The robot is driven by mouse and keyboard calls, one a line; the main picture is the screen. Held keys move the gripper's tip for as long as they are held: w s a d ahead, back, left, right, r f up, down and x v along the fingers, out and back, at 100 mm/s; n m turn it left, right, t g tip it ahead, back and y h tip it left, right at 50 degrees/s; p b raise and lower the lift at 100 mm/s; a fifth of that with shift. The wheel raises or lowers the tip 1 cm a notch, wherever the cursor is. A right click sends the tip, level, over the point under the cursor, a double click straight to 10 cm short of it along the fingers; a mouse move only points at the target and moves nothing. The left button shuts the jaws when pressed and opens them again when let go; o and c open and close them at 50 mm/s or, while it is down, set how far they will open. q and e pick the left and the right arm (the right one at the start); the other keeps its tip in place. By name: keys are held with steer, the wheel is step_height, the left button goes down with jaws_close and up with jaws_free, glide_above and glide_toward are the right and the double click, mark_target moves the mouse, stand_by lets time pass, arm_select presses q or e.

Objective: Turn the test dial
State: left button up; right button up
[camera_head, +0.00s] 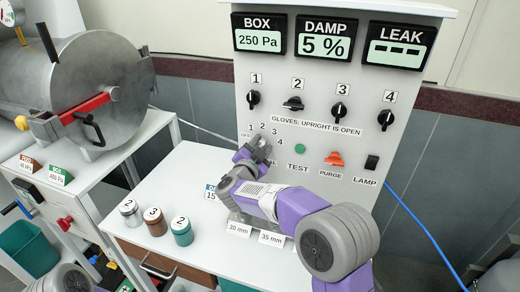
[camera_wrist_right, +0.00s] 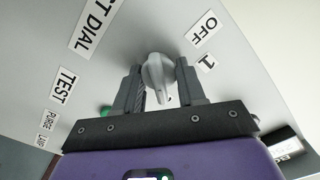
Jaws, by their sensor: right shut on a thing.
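The test dial is a light grey knob on the white panel, and in the right wrist view its knob (camera_wrist_right: 158,72) sits between my right fingers. My right gripper (camera_head: 258,151) is shut on it, with one finger on each side; the gripper also shows in the right wrist view (camera_wrist_right: 160,88). The OFF (camera_wrist_right: 201,30) and 1 (camera_wrist_right: 207,63) marks lie right of the knob there. In the camera_head view the gripper hides most of the dial, and I cannot tell which mark it points at. Parts of my left arm show at the lower left; its fingers are not clear.
Above are four-way numbered black knobs (camera_head: 293,104) and BOX (camera_head: 259,36), DAMP (camera_head: 324,42) and LEAK (camera_head: 396,47) displays. A green TEST button (camera_head: 300,148), orange PURGE switch (camera_head: 334,159) and LAMP switch (camera_head: 372,162) sit right. Several lidded jars (camera_head: 155,222) stand on the white table.

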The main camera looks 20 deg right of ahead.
stand_by(0.3)
steer(key=o, duration=1)
steer(key=p+v, duration=0.1)
steer(key=v, duration=0.6)
steer(key=shift+s+a, duration=0.15)
steer(key=shift+s, duration=0.1)
steer(key=shift+r, duration=0.1)
